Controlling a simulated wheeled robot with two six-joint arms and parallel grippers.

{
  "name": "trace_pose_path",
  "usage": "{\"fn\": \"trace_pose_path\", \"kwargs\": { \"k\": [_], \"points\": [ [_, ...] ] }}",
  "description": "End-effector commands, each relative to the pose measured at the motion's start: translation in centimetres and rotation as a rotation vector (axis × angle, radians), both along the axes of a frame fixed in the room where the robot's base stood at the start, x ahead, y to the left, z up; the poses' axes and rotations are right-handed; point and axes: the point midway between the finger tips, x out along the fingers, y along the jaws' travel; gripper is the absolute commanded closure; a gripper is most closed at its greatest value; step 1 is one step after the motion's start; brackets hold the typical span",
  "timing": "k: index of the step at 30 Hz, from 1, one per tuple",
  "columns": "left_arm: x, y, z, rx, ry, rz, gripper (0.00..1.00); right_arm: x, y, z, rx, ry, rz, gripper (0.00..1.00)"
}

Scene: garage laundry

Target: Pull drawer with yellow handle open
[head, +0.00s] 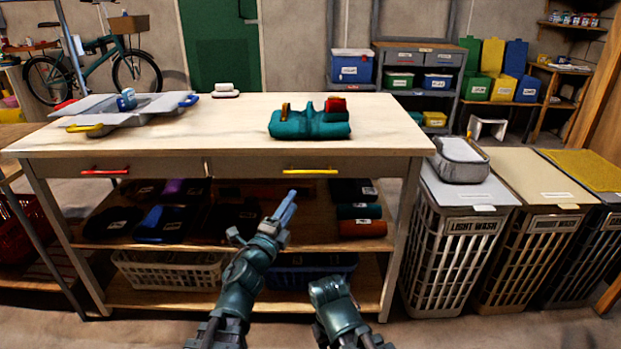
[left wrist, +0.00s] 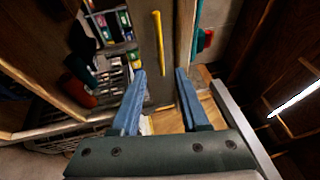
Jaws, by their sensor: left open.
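The drawer with the yellow handle is the right one under the tabletop; its front (head: 375,167) looks flush with the table in the head view. Its yellow bar handle (head: 310,171) runs level across it. In the left wrist view the handle (left wrist: 158,45) shows upright, ahead of the fingertips and between their lines. My left gripper (head: 284,208) is open and empty, below and a little left of the handle, pointing up toward it and apart from it. Its two blue fingers show in the left wrist view (left wrist: 160,85). The right arm shows only in part; its gripper is not visible.
A second drawer with a red handle (head: 105,172) is to the left. On the tabletop (head: 235,125) are a teal caddy (head: 309,123) and a grey tray (head: 150,107). Shelves with folded cloths and baskets (head: 170,270) lie below. Hampers (head: 455,255) stand at right.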

Motion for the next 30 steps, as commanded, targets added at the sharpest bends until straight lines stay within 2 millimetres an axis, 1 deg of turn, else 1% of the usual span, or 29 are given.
{"fn": "trace_pose_path", "kwargs": {
  "k": [5, 18, 24, 30],
  "points": [
    [2.1, -0.8, 0.5, -0.002, 0.001, 0.0, 0.55, 0.0, 0.0, 0.5, 0.0, 0.0, -0.001, 0.5],
    [9.5, -3.9, 2.0, -0.003, 0.002, 0.001, 0.55, 0.0, -0.1, 2.0, -0.002, 0.0, -0.004, 0.5],
    [11.6, -4.8, 2.4, -0.003, 0.002, 0.001, 0.55, 0.0, -0.1, 2.4, -0.004, 0.0, -0.005, 0.5],
    [12.4, -5.2, 2.5, -0.003, 0.002, 0.001, 0.55, 0.0, -0.1, 2.5, -0.004, 0.0, -0.005, 0.5]
  ]
}}
